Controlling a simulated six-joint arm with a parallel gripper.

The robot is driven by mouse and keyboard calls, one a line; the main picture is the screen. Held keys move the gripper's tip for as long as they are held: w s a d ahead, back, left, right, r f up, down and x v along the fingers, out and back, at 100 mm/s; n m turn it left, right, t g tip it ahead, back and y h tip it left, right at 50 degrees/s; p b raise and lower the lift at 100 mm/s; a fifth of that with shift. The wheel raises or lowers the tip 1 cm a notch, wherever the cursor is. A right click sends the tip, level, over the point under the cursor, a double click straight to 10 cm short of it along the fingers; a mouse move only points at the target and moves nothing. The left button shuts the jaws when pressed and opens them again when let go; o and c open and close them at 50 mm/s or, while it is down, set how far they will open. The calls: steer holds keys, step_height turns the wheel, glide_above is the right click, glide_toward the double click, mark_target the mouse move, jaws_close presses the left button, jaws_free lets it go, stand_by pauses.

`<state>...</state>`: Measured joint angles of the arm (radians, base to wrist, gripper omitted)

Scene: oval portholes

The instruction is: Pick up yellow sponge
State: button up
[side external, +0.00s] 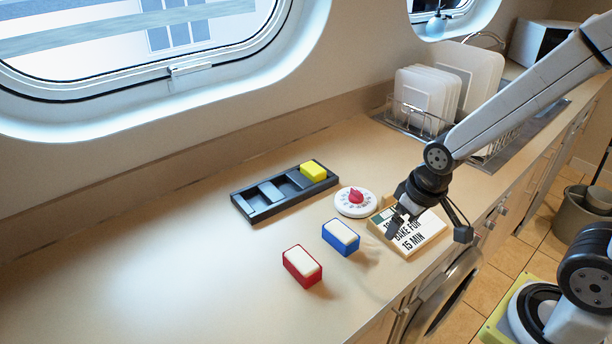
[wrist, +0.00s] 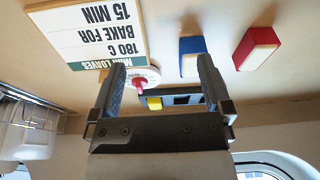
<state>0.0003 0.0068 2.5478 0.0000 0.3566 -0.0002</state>
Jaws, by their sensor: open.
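The yellow sponge (side external: 313,170) sits in the right end compartment of a dark divided tray (side external: 262,215) on the counter. In the wrist view the sponge (wrist: 155,104) shows between my fingers, in the far background. My gripper (side external: 425,212) is open and empty above the recipe card, to the right of the tray and well apart from the sponge. Its two fingers also show in the wrist view (wrist: 162,85).
A blue sponge (side external: 341,237) and a red sponge (side external: 302,266), both with white tops, lie in front of the tray. A white timer with a red knob (side external: 355,200) stands between tray and recipe card (side external: 415,232). A dish rack with plates (side external: 428,100) is behind. The left counter is clear.

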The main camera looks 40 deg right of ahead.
steer(key=w+d+r+g, duration=0.1)
steer(key=w+d+r, duration=0.1)
steer(key=w, duration=1.7)
steer(key=g, duration=0.1)
glide_toward(313, 167)
steer(key=shift+s+a+f+m, duration=0.2)
steer(key=shift+s+f+m, duration=0.1)
steer(key=shift+s+f, duration=0.25)
steer(key=shift+w+d+f+g, duration=0.15)
steer(key=shift+w+d+g, duration=0.15)
steer(key=shift+w, duration=0.3)
steer(key=shift+f, duration=0.1)
steer(key=shift+f, duration=1.25)
steer(key=shift+f, duration=0.1)
steer(key=shift+w+a+f, duration=0.1)
steer(key=shift+a+f, duration=0.05)
steer(key=shift+f, duration=2.35)
